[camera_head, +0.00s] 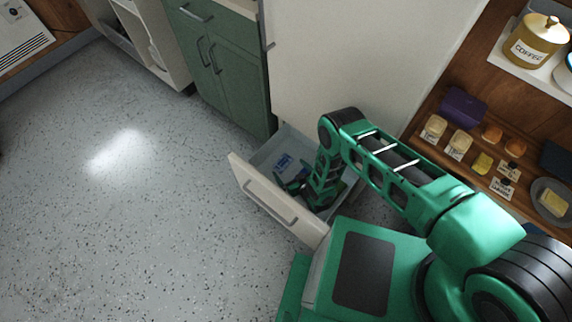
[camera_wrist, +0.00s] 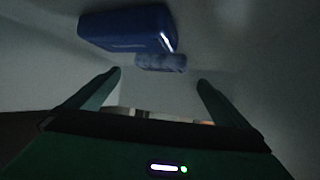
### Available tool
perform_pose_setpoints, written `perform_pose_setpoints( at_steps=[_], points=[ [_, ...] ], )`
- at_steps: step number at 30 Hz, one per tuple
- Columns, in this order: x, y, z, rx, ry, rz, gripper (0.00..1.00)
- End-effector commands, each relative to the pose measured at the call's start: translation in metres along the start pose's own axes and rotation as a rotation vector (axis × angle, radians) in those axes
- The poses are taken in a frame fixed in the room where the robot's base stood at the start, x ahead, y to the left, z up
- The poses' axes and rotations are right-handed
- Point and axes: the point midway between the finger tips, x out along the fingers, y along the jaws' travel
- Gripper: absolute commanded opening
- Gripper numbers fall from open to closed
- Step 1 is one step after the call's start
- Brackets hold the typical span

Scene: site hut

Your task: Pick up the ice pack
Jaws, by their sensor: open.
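A blue block, which looks like the ice pack (camera_head: 284,162), lies in the pulled-out drawer (camera_head: 262,196) with pale marks on its top. In the wrist view the blue block (camera_wrist: 125,28) is at the upper left, beyond my fingertips. A smaller grey-blue piece (camera_wrist: 160,62) shows just below it; I cannot tell whether it is separate. My gripper (camera_head: 300,188) is down inside the drawer, close to the blue block. In the wrist view my gripper (camera_wrist: 160,80) is open, with nothing between its fingers. My arm hides the drawer's right part.
The drawer's walls stand close around my gripper. A tall white cabinet (camera_head: 360,60) is behind it and a green cupboard (camera_head: 225,70) to the left. A wooden counter (camera_head: 545,105) with food items is at the right. The speckled floor (camera_head: 130,210) at left is clear.

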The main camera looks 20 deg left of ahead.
Motion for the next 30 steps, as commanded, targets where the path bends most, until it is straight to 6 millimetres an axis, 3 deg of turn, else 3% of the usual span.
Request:
perform_pose_setpoints(
  at_steps=[15,25,26,30],
  points=[
    [0.053,-0.006,0.005,0.000,-0.001,-0.002,1.00],
    [0.059,-0.006,0.004,0.000,-0.001,-0.002,1.00],
    [0.059,-0.006,0.004,0.000,-0.001,-0.002,0.98],
    [0.059,-0.006,0.004,0.000,-0.002,-0.002,0.64]
  ],
)
